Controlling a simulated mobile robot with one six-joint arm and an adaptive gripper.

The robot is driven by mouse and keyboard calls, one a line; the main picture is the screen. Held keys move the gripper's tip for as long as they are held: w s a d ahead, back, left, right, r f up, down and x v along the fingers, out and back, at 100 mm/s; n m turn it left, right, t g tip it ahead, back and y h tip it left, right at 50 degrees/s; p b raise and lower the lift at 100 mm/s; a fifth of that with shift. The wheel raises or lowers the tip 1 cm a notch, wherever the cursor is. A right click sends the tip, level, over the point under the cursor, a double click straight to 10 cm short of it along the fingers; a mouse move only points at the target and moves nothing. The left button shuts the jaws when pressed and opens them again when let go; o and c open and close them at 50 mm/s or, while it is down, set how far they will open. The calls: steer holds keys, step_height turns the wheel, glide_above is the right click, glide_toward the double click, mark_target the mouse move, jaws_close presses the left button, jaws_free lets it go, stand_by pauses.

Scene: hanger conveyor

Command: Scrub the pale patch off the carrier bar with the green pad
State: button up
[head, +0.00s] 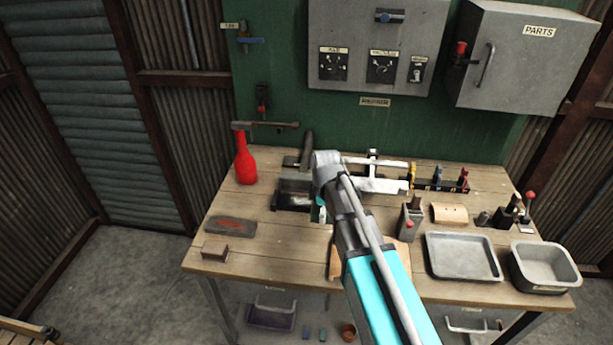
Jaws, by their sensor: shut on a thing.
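My gripper (320,211) is mostly hidden behind my own wrist and arm, over the middle of the workbench. A small greenish sliver shows there; it appears to be the green pad, held in the shut jaws. The fingertips and the pad's contact with anything are hidden. A dark grey vise-like fixture (293,186) stands just left of my wrist, with a light metal piece (299,200) at its front. A pale metal bar (380,186) lies just right of my wrist. I cannot tell which is the carrier bar, and no pale patch is distinguishable.
A red bottle (245,163) stands at the back left of the workbench (265,240). A rust-marked slab (231,226) and a brown block (214,251) lie front left. A shallow tray (463,257) and a deeper pan (545,267) are at right. The front left bench is mostly clear.

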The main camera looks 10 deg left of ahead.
steer(key=shift+w, duration=0.3)
steer(key=shift+w+d, duration=0.15)
steer(key=shift+w, duration=0.1)
steer(key=w+a, duration=0.5)
steer(key=w, duration=0.8)
stand_by(0.3)
steer(key=shift+f+b, duration=2.95)
steer(key=shift+f+b, duration=0.5)
